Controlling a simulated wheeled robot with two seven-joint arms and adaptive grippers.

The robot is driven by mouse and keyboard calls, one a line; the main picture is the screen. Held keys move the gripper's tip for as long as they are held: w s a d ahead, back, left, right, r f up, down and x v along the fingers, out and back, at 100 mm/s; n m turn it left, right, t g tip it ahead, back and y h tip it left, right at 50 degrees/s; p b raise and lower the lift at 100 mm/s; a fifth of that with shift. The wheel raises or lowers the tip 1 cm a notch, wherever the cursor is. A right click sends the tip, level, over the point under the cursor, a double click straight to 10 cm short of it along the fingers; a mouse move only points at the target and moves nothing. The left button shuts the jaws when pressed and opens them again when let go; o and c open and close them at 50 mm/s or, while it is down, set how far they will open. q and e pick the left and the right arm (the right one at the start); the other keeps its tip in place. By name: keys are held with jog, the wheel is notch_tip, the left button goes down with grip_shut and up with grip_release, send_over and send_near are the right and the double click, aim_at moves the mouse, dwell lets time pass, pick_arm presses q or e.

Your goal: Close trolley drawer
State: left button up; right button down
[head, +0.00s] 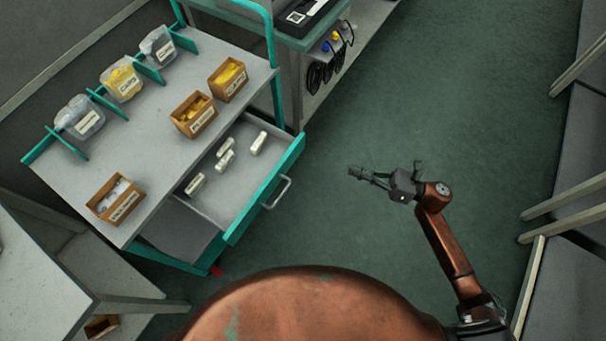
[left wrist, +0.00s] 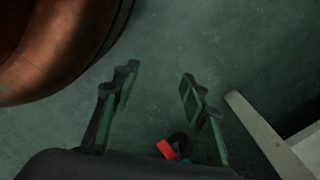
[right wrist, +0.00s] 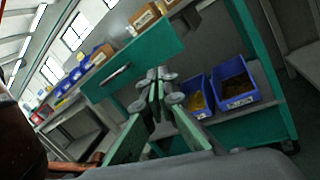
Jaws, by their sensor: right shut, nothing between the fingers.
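The trolley (head: 150,125) stands at left in the head view, its drawer (head: 232,185) pulled out. The teal drawer front (head: 292,160) carries a grey bar handle (head: 277,192). Several small white items lie inside the drawer. My right gripper (head: 356,171) is shut and empty, above the floor to the right of the handle and apart from it. In the right wrist view, the drawer front (right wrist: 150,52) and handle (right wrist: 117,76) show beyond the shut fingers (right wrist: 162,76). My left gripper (left wrist: 157,88) is open and empty over the floor; the head view does not show it.
The trolley top holds wooden boxes (head: 194,115) and clear bins (head: 121,80). Blue bins (right wrist: 234,82) sit on its lower shelf. A bench (head: 312,45) with hanging cables stands behind. A grey table (head: 45,270) is at lower left. Floor between drawer and right-hand benches is clear.

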pick_arm(q)
jog(key=shift+w+d+r+b, duration=0.25)
jog(key=shift+w+r+b, duration=0.2)
jog(key=shift+r, duration=0.2)
jog(key=shift+w+d+r+b, duration=0.25)
jog(key=shift+w+r+b, duration=0.2)
jog(key=shift+r, duration=0.15)
jog(key=shift+w+d+r+b, duration=0.25)
jog(key=shift+w+r+b, duration=0.2)
jog(key=shift+r, duration=0.2)
pick_arm(e)
jog(key=s+a+r+n+g, duration=0.1)
jog(key=a+n+g, duration=0.1)
jog(key=a, duration=0.6)
jog(key=s+a+r+n+g, duration=0.2)
jog(key=a+n, duration=0.3)
jog(key=a, duration=0.3)
jog(key=shift+a+g+y, duration=0.35)
jog(key=shift+g+y, duration=0.05)
jog(key=shift+g, duration=0.1)
